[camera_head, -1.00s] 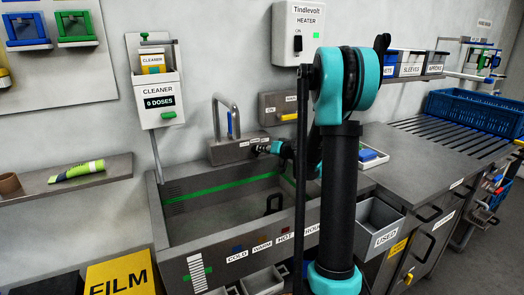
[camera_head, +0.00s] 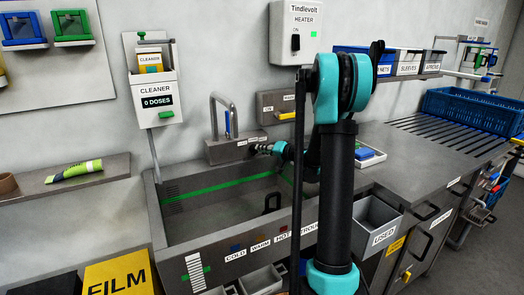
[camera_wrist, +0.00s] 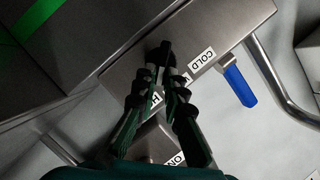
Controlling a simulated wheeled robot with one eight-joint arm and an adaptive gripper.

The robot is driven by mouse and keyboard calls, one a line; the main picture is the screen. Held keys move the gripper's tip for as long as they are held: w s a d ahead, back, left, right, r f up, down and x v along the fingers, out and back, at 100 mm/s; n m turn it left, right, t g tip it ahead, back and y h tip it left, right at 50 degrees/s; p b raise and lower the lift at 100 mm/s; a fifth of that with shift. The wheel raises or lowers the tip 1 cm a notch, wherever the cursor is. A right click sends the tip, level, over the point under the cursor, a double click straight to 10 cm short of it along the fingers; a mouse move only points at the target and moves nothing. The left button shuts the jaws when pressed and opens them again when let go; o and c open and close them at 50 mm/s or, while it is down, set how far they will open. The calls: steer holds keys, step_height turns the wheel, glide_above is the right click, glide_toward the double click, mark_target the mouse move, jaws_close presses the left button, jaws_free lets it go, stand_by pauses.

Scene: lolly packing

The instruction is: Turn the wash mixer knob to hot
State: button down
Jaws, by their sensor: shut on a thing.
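The grey wash mixer block (camera_head: 232,150) is fixed at the back of the sink, below the curved tap. It carries white labels; in the wrist view, one on the block (camera_wrist: 150,30) reads COLD and others are partly hidden by my fingers. My gripper (camera_wrist: 166,76) is shut on a black knob (camera_wrist: 164,50) at the block's front edge. The knob's pointing direction is hard to tell because my fingers cover much of it. In the head view my gripper (camera_head: 262,148) reaches the block's right end, and the knob is hidden there.
The tap (camera_head: 215,105) with its blue lever (camera_wrist: 240,86) stands by the block. The sink basin (camera_head: 225,212) lies below, with COLD, WARM and HOT labels on its front. A heater box (camera_head: 295,32) and cleaner dispenser (camera_head: 153,95) hang on the wall.

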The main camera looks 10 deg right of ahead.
steer(key=c, duration=1.6)
jaws_free()
steer(key=v, duration=1.2)
steer(key=shift+s, duration=0.1)
